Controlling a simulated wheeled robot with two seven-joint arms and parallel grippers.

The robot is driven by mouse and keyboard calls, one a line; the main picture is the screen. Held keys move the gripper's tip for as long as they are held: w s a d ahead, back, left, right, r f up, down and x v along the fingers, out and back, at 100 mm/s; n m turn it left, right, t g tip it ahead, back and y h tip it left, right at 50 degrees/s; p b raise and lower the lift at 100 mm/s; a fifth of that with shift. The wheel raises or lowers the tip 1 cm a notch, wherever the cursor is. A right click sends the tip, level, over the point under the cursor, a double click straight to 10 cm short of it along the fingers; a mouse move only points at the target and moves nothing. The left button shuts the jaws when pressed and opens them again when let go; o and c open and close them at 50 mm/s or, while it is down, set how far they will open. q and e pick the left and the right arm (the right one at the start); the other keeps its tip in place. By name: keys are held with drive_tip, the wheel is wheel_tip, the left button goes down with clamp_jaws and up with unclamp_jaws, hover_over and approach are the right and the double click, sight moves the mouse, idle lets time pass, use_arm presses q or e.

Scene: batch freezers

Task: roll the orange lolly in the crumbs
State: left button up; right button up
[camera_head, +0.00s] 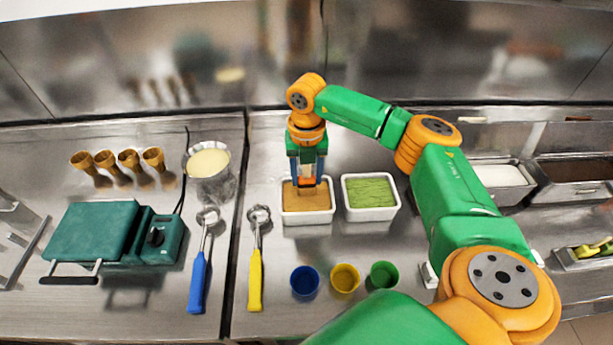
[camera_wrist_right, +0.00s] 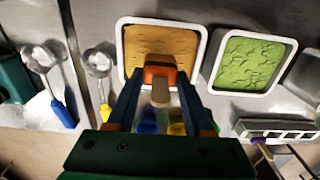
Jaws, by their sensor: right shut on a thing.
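The orange lolly (camera_wrist_right: 160,73) is in my right gripper (camera_head: 306,180), its pale stick (camera_wrist_right: 160,94) showing between the fingers in the right wrist view. My right gripper points down over a white tub (camera_head: 306,218) of tan crumbs (camera_head: 318,203). The orange head also shows low between the fingers in the head view. It is at or just above the crumbs; I cannot tell whether it touches them. The crumbs also show in the right wrist view (camera_wrist_right: 180,45). My left gripper is not in view.
A white tub (camera_head: 371,214) of green filling stands close right of the crumbs. Blue (camera_head: 305,282), yellow (camera_head: 344,278) and green (camera_head: 384,275) cups stand in front. A yellow-handled scoop (camera_head: 256,270) lies left. A white slotted rack (camera_wrist_right: 275,130) shows in the wrist view.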

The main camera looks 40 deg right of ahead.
sight(307, 179)
drive_tip(key=shift+r, duration=0.3)
drive_tip(key=shift+r, duration=0.1)
drive_tip(key=shift+r, duration=2.45)
